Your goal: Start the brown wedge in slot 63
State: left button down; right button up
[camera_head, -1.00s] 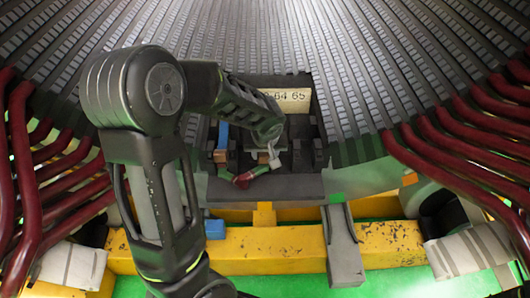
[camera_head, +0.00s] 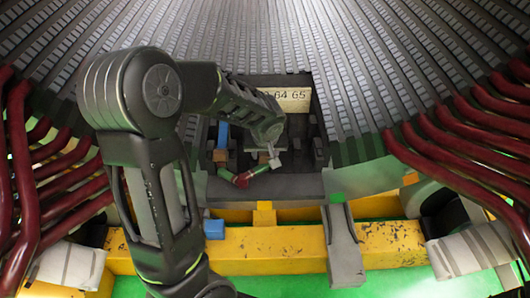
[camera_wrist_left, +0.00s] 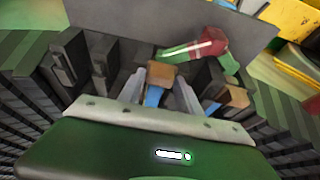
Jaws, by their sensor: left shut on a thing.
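The brown wedge (camera_wrist_left: 161,72) shows in the left wrist view as a small brown end between the fingers of my left gripper (camera_wrist_left: 160,92). A blue strip lies just below it. My left gripper is shut on the wedge. In the head view my left gripper (camera_head: 268,156) is low at the slot ends, under the number plate (camera_head: 287,99), where 64 and 65 can be read. The number left of 64 is partly hidden by my arm. Slot 63 itself is hidden, and I cannot tell whether the wedge is inside it. My right gripper is not in view.
A red and green tool (camera_head: 243,179) lies on the grey ledge close to the gripper. A second brown end (camera_wrist_left: 236,97) with blue beside it sits nearby. Dark blocks (camera_wrist_left: 72,62) flank the gripper. Dark red bars (camera_head: 480,135) stand at both sides.

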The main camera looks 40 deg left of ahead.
pick_arm(q)
jog(key=shift+w+a, duration=0.2)
jog(key=shift+w, duration=0.05)
jog(key=c, duration=0.7)
grip_release()
jog(key=shift+c, duration=0.2)
jog(key=p+v, duration=0.1)
jog(key=v, duration=0.7)
jog(key=shift+w+f, duration=0.1)
